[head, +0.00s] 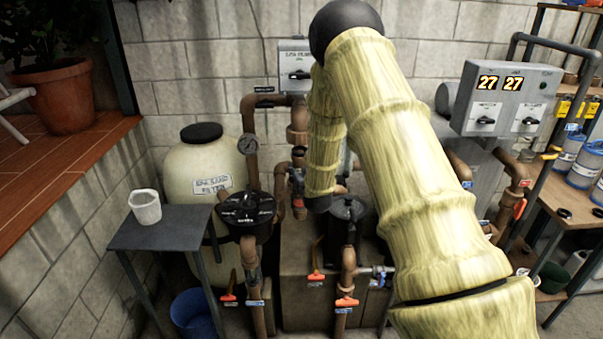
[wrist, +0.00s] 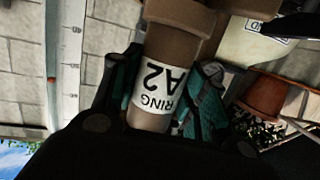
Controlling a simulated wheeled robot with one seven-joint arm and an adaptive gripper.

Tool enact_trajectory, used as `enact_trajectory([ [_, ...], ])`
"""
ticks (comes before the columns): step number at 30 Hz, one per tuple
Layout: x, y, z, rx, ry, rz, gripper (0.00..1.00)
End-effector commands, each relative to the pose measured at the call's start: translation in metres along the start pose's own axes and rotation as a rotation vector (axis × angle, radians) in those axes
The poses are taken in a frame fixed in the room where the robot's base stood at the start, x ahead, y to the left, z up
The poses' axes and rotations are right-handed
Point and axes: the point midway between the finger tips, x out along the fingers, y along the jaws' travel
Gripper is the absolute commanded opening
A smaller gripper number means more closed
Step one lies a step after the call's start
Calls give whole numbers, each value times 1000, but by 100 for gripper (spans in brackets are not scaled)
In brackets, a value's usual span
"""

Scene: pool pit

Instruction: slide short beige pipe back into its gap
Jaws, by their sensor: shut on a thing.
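In the wrist view a short beige-brown pipe (wrist: 150,118) with a white label reading "RING A2" stands between the teal-padded fingers of my gripper (wrist: 160,88). The fingers are shut on it, one on each side. A wider brown section (wrist: 180,28) shows at the pipe's upper end in that view; I cannot tell whether it is part of the pipe or a separate fitting. In the head view my arm covers the middle, and neither the held pipe nor the gap can be made out clearly.
Brown pipework (head: 250,110) with a gauge (head: 248,144) stands by the cream sand filter (head: 205,165). A black valve (head: 246,207) and orange-handled pipes sit close below. A small grey table (head: 160,230) holds a white cup (head: 145,207). A control box (head: 510,95) is at the right.

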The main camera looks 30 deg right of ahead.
Motion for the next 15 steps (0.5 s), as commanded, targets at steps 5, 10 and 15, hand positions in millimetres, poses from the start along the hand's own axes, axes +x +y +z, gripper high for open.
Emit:
enact_trajectory([
  [5,4,1,-1,0,1,0,22],
  [10,6,1,-2,0,2,0,22],
  [15,10,2,-2,0,2,0,22],
])
